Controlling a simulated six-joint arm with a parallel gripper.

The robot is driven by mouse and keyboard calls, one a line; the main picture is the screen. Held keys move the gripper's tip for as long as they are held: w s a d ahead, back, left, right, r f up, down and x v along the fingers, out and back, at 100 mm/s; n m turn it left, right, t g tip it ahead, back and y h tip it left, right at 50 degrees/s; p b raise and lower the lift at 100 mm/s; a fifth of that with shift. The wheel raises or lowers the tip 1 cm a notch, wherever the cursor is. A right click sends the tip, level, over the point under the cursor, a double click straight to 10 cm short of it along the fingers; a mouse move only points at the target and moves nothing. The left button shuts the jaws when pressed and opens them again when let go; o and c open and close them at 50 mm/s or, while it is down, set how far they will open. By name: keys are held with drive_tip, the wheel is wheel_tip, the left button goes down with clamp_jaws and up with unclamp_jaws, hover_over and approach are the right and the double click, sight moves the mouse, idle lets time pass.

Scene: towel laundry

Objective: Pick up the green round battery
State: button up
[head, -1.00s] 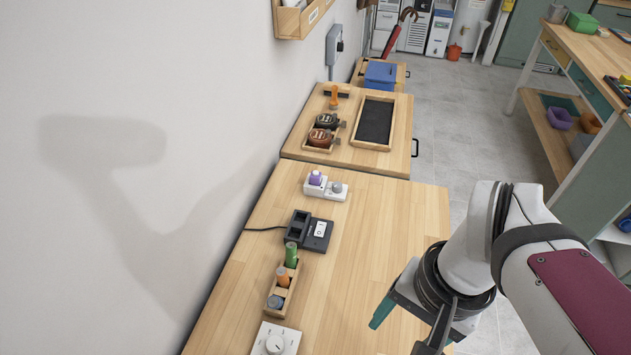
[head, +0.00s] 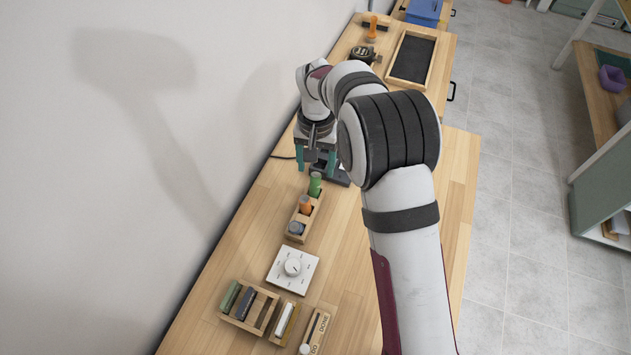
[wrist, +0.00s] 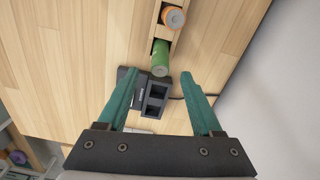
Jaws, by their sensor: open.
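The green round battery (head: 315,184) stands in the far slot of a small wooden holder (head: 293,233), with an orange battery (head: 306,204) and a grey-blue one (head: 296,228) in the slots nearer the camera. In the wrist view the green battery (wrist: 160,57) lies ahead of my gripper (wrist: 158,78), roughly between the lines of its two teal fingers. My gripper is open and empty. In the head view my gripper (head: 317,162) hangs just beyond and above the green battery. The wrist view also shows the orange battery (wrist: 173,17).
A black charger (head: 330,175) with empty slots sits just beyond the holder, partly hidden by my arm; it is under my fingers in the wrist view (wrist: 152,98). A white dial box (head: 292,267) and a wooden rack (head: 249,308) stand nearer. The wall is close on the left.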

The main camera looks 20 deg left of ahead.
sight(315, 176)
drive_tip(key=f, duration=0.4)
drive_tip(key=shift+s+f, duration=0.2)
drive_tip(key=shift+f, duration=0.2)
clamp_jaws()
